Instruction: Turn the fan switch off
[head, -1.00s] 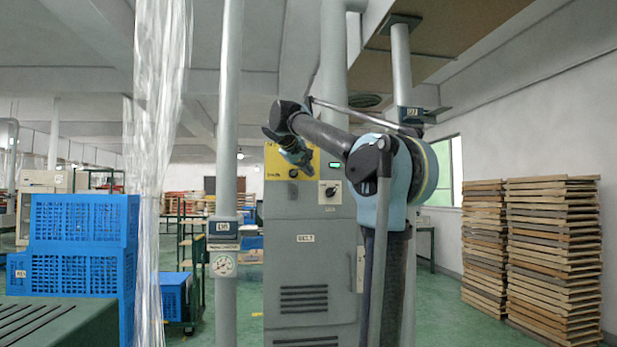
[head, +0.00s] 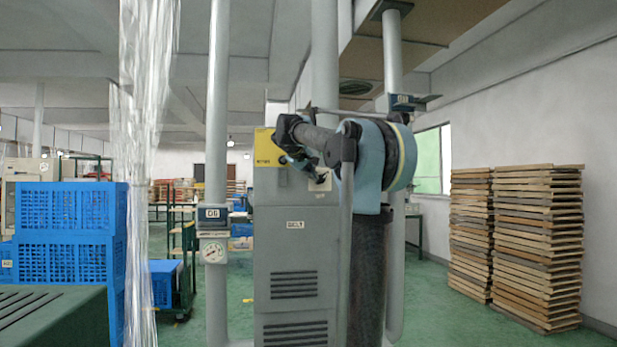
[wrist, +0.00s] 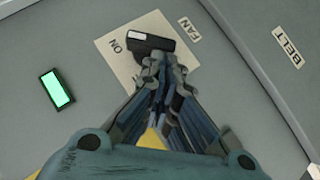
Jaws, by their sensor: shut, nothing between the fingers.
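The fan switch (wrist: 150,43) is a black knob with a white mark at its left end, on a cream plate (wrist: 112,62). The plate carries the labels ON and FAN, and the white mark lies close to ON. My gripper (wrist: 166,66) is shut and empty, its fingertips right at the knob's lower edge in the wrist view. I cannot tell whether they touch it. In the head view my gripper (head: 318,176) is in front of the switch plate (head: 319,186) on the grey cabinet (head: 290,245), and my arm hides part of the cabinet.
A lit green indicator (wrist: 57,90) is left of the plate, and a BELT label (wrist: 288,47) is on another panel to the right. Blue crates (head: 70,240) and stacked boards (head: 535,240) are farther out.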

